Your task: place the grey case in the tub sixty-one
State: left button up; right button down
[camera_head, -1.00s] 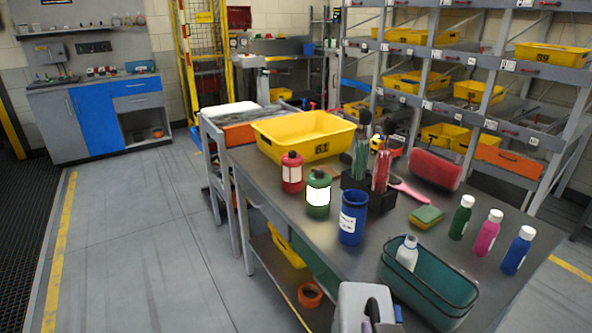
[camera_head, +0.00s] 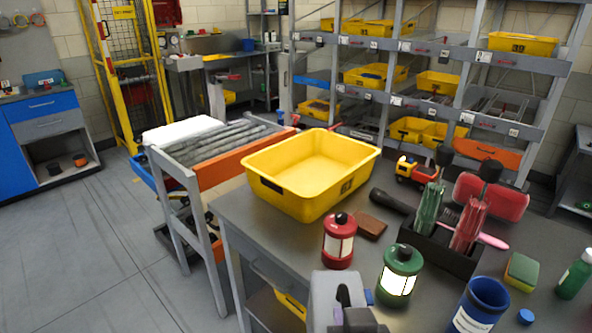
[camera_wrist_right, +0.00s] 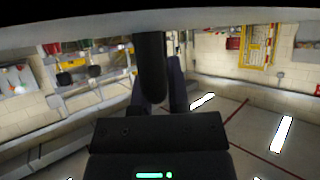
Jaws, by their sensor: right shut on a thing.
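The tub sixty-one (camera_head: 312,205) is a yellow open tub on the near-left end of the grey table, with a dark number label on its wall. It looks empty inside. My right gripper (camera_head: 346,312) shows partly at the bottom edge of the head view, in front of the table and below the tub. In the right wrist view its dark fingers (camera_wrist_right: 160,92) are closed on a dark, rounded, elongated thing, which I take to be the grey case (camera_wrist_right: 150,68). A dark end of the case (camera_head: 343,296) shows in the head view. My left gripper is not in view.
A red lantern (camera_head: 339,242) and a green lantern (camera_head: 398,280) stand near the tub. A brown block (camera_head: 371,227) and a black flashlight (camera_head: 393,201) lie to its right. A blue cup (camera_head: 478,308) and a black holder (camera_head: 440,250) stand further right. Shelves with yellow tubs are behind.

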aim_at(309, 183)
jog(key=i+j+z, duration=0.1)
jog(key=i+j, duration=0.3)
jog(key=i+j+z, duration=0.1)
jog(key=i+j, duration=0.3)
jog(key=j, duration=0.15)
